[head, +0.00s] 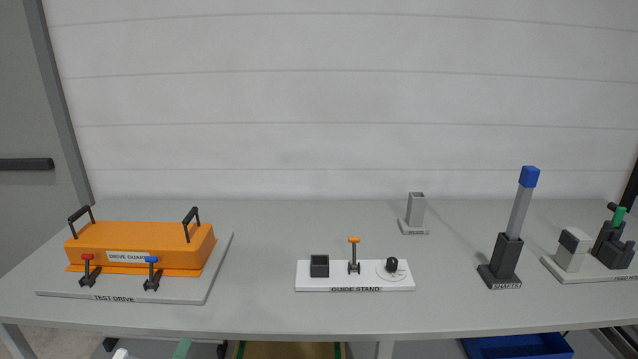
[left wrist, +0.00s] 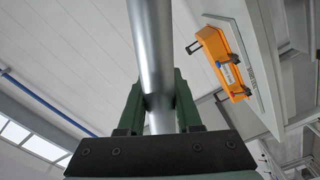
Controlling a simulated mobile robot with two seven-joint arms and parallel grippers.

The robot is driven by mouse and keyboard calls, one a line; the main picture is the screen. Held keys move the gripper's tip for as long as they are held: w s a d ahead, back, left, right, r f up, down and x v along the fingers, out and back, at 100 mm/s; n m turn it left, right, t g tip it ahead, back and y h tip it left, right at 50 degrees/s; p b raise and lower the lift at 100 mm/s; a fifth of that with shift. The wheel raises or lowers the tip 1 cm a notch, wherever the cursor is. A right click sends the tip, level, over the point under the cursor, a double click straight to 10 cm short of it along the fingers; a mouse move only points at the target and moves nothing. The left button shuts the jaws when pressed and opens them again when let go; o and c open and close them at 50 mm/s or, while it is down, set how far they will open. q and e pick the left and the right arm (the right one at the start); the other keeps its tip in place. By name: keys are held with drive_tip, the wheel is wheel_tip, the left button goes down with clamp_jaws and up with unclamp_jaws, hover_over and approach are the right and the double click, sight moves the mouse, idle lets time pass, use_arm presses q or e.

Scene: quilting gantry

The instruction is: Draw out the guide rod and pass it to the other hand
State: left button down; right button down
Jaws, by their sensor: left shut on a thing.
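In the left wrist view, the dark green fingers of my left gripper (left wrist: 156,92) are shut on a smooth grey round rod (left wrist: 150,40). The rod runs up out of the top of that view, so its far end is hidden. I take it for the guide rod, but no label on it shows. The head view does not clearly show the held rod. The white guide stand (head: 310,284) is on the table front, with a black square socket (head: 319,266), an orange-topped clamp (head: 354,255) and a black knob (head: 392,265). My right gripper is not in view.
An orange drive guard (head: 150,240) with two handles sits at left. A blue-capped shaft (head: 519,212) stands upright in the shafts holder (head: 500,268).

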use_arm(q)
drive_tip(key=w+d+r+m, duration=0.1)
drive_tip(key=w+r+m, duration=0.5)
drive_tip(key=r, duration=0.3)
drive_tip(key=s+d+f+m+g+h, duration=0.2)
drive_tip(key=d+f+m+g+h, duration=0.1)
drive_tip(key=d, duration=0.5)
drive_tip(key=s+d+f+m+g+h, duration=0.2)
drive_tip(key=d+f+m+g+h, duration=0.1)
drive_tip(key=d+m+g+h, duration=0.2)
drive_tip(key=s+d+f+m+g+h, duration=0.2)
drive_tip(key=d+m+g+h, duration=0.3)
drive_tip(key=d, duration=0.7)
drive_tip(key=shift+f+m+h+b, duration=0.45)
drive_tip(key=shift+m+h, duration=0.55)
drive_tip(key=shift+h, duration=1.3)
